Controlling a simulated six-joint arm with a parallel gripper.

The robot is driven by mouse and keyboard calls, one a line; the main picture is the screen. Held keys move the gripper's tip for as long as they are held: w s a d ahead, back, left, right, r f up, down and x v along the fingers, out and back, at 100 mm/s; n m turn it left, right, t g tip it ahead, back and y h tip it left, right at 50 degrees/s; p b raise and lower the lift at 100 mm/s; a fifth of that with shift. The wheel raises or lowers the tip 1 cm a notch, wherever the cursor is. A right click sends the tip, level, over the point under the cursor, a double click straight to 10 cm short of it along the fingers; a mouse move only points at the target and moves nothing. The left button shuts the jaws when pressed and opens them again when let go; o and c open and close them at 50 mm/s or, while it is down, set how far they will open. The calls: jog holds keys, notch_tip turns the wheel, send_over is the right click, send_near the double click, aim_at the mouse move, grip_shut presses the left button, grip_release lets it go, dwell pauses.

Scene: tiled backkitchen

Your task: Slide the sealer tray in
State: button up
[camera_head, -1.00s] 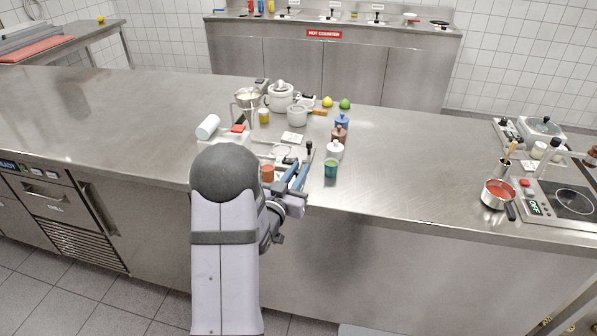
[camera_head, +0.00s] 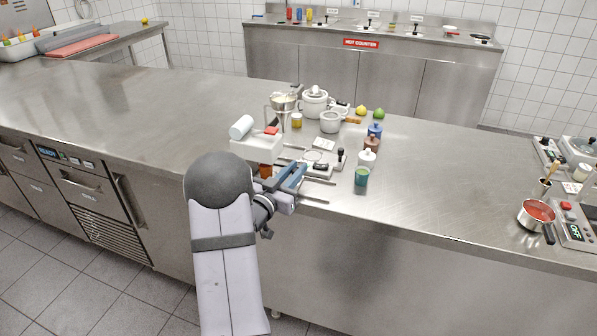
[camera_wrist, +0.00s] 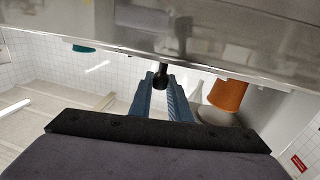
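In the head view, a white boxy machine with a red top, which looks like the sealer (camera_head: 256,146), stands near the counter's front edge. To its right lies a low, flat part with a black upright knob (camera_head: 340,156); it looks like the tray (camera_head: 319,168), partly hidden by my gripper. Thin rods run out to the right beside it. My gripper (camera_head: 304,170) points right with two blue fingers, left of the knob and apart from it. In the wrist view, the fingers (camera_wrist: 160,82) are spaced apart, with a black knob (camera_wrist: 160,70) between and beyond their tips.
A teal cup (camera_head: 361,177), a white jar (camera_head: 367,159) and brown and blue jars stand close right of the tray. An orange cup (camera_wrist: 228,95) is near the fingers. Pots and a lemon (camera_head: 361,110) are behind. The counter farther right is clear up to a red saucepan (camera_head: 537,214).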

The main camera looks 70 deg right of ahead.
jog(key=o, duration=0.4)
jog(key=shift+w, duration=0.3)
jog(key=shift+c, duration=0.2)
jog(key=shift+s, duration=0.1)
jog(key=shift+a, duration=0.1)
jog(key=w+a+b, duration=0.1)
jog(key=a, duration=0.6)
jog(key=shift+b, duration=0.3)
jog(key=shift+w, duration=0.15)
